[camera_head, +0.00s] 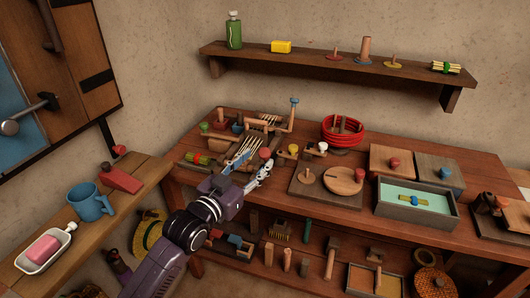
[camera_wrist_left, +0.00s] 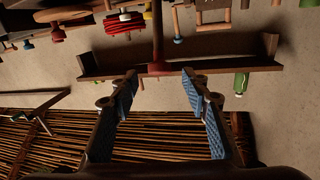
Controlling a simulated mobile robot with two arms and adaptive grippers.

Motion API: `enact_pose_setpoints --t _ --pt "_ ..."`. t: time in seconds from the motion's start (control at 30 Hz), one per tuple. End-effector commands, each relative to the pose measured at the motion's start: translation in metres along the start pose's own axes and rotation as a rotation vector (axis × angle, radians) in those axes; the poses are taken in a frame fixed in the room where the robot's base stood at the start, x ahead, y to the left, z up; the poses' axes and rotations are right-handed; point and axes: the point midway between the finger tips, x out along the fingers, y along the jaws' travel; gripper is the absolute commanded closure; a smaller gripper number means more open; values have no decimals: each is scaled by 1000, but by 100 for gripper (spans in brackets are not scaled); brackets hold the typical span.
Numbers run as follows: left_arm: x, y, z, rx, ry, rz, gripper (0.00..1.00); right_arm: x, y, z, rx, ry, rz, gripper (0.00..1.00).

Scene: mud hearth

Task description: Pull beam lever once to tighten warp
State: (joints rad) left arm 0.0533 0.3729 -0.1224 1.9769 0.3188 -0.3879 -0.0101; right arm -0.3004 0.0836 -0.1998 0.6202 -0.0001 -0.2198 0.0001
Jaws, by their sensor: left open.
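A small wooden loom (camera_head: 240,150) with pale warp threads stands at the left of the table. A red knob (camera_head: 265,153) shows at its front edge, beside my left gripper (camera_head: 246,176). In the left wrist view a dark reddish rod ends in a red knob (camera_wrist_left: 160,68), framed between the open fingertips of my left gripper (camera_wrist_left: 159,76). I take this to be the beam lever. I cannot tell how far the knob is from the fingers; they are not closed on it. The gripper is empty. My right gripper is not in view.
A blue-knobbed post (camera_head: 294,101), a red coil (camera_head: 343,131) and a round wooden lid (camera_head: 344,180) stand nearby on the table. A wall shelf (camera_head: 330,62) runs above. A side bench at left holds a blue mug (camera_head: 90,203) and a soap dish (camera_head: 46,248).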

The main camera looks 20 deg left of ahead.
Motion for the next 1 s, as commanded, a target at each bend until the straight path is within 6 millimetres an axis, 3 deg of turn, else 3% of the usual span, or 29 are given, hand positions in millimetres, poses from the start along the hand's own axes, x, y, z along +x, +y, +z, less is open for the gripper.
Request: enact_pose_setpoints --t 0.1,0.3,0.67,1.0 --pt "22 0 -2 -2 2 0 57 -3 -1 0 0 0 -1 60" --pt "45 0 -1 0 2 0 57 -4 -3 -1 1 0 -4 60" --pt "51 0 0 1 2 0 57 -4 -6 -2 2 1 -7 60" --pt "51 0 0 2 2 0 94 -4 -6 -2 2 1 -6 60"
